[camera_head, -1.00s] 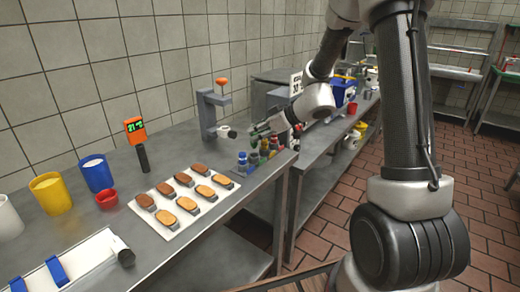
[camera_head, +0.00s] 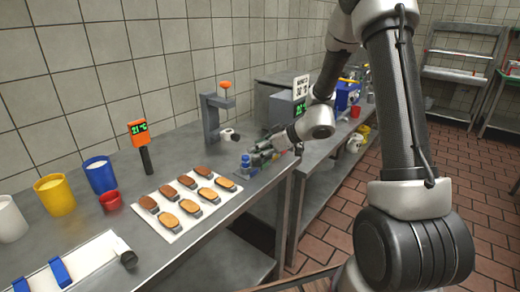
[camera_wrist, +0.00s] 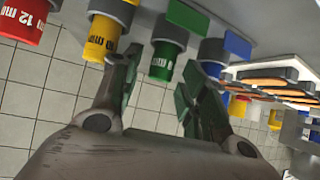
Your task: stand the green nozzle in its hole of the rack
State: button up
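The green nozzle (camera_wrist: 163,60) is in the wrist view, a green cup-like body with pale lettering and a dark collar. It is in line with the other nozzles at the grey rack (camera_wrist: 222,14), beside a green tag (camera_wrist: 186,17). My gripper (camera_wrist: 160,82) has its two dark green fingers apart, one on each side of the green nozzle, with a gap on the left. How deep the nozzle sits in its hole is hidden. In the head view my gripper (camera_head: 262,150) is low at the rack and covers most of it.
Red (camera_wrist: 22,22) and yellow (camera_wrist: 103,38) nozzles stand close on the left in the wrist view, a blue one (camera_wrist: 211,68) on the right. A white tray of eclairs (camera_head: 176,235) lies beside the rack. A grey stand (camera_head: 212,118) is behind.

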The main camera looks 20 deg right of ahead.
jog(key=shift+r, duration=0.2)
jog(key=v, duration=1.2)
jog(key=s+a+r+m+g+h, duration=0.15)
jog(key=s+r, duration=0.25)
jog(key=s, duration=0.4)
jog(key=s+r+m+g+h, duration=0.1)
jog(key=s+r+m+g, duration=0.15)
jog(key=s, duration=0.65)
jog(key=s+d+r+m+h, duration=0.5)
jog(key=s+d, duration=0.3)
jog(key=s, duration=0.2)
jog(key=shift+d+m+t+h, duration=0.2)
jog(key=shift+m+t+h, duration=0.1)
jog(key=shift+t+h, duration=0.1)
jog(key=shift+s, duration=0.1)
jog(key=shift+c, duration=0.8)
